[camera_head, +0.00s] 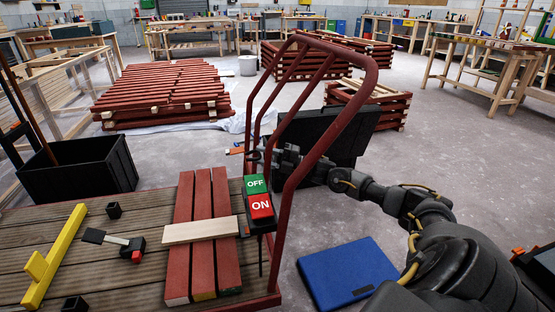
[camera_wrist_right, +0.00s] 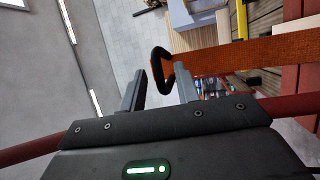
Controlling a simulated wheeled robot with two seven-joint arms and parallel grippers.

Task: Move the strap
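The strap is an orange band with a black loop at its end. In the wrist view the orange band (camera_wrist_right: 235,55) runs off to the right, and its black loop (camera_wrist_right: 155,68) shows between my right gripper's fingers (camera_wrist_right: 160,85). The fingers are apart, with gaps beside the loop; I cannot tell whether either touches it. In the head view a short orange piece of the strap (camera_head: 235,151) shows left of the red rail. My right gripper (camera_head: 259,156) reaches there from the right, partly hidden by the rail. My left gripper is not in view.
A red tubular rail (camera_head: 330,140) bends over the cart's edge, close to my right arm. A green and red OFF/ON box (camera_head: 259,200) hangs there. Red battens (camera_head: 203,262) under a pale strip (camera_head: 200,230) lie on the deck. A blue case (camera_head: 346,274) lies on the floor.

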